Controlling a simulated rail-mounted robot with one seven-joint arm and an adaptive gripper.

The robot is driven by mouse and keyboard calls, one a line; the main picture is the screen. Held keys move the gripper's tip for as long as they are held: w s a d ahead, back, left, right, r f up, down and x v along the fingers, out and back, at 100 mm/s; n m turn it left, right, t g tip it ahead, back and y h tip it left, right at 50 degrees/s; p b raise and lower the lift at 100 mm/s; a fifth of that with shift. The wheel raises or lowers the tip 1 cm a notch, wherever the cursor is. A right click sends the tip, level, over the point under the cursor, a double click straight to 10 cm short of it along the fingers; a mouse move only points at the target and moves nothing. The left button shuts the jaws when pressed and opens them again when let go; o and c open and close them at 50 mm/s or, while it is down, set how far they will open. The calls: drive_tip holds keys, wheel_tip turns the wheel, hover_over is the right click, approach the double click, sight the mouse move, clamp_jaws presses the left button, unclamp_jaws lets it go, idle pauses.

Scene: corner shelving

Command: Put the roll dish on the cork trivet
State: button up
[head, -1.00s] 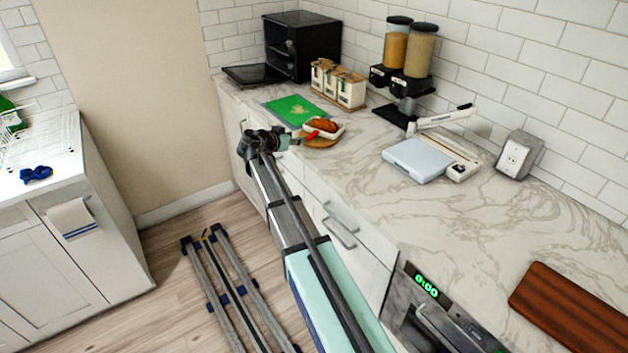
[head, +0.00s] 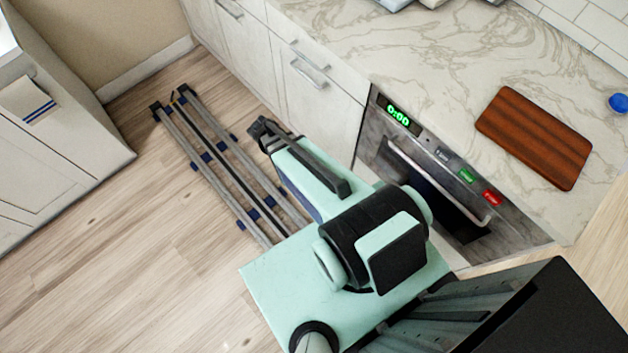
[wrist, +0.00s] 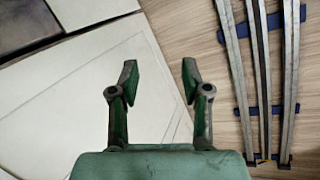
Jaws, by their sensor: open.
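My gripper (wrist: 160,78) is open in the wrist view, with nothing between its two fingers. It hangs over the pale cabinet front (wrist: 95,95) and the wooden floor, with neither task object near it in that view. The roll dish and the cork trivet are not in either view now, so how they stand at this moment cannot be seen.
The marble counter (head: 430,65) bears a brown wooden board (head: 535,137) and a blue object (head: 618,103) at right. The oven (head: 430,165) is below the counter. Floor rails (head: 215,165) run at left centre. White cabinets (head: 50,150) stand at far left.

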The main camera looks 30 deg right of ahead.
drive_tip(key=s+a+f+n+g+y, duration=0.1)
drive_tip(key=s+a, duration=0.3)
drive_tip(key=s, duration=0.9)
drive_tip(key=s+a+f+n+g+y, duration=0.2)
drive_tip(key=s+a+f+g+y, duration=0.1)
drive_tip(key=s, duration=0.9)
drive_tip(key=shift+s+a+g, duration=0.4)
drive_tip(key=shift+a, duration=0.05)
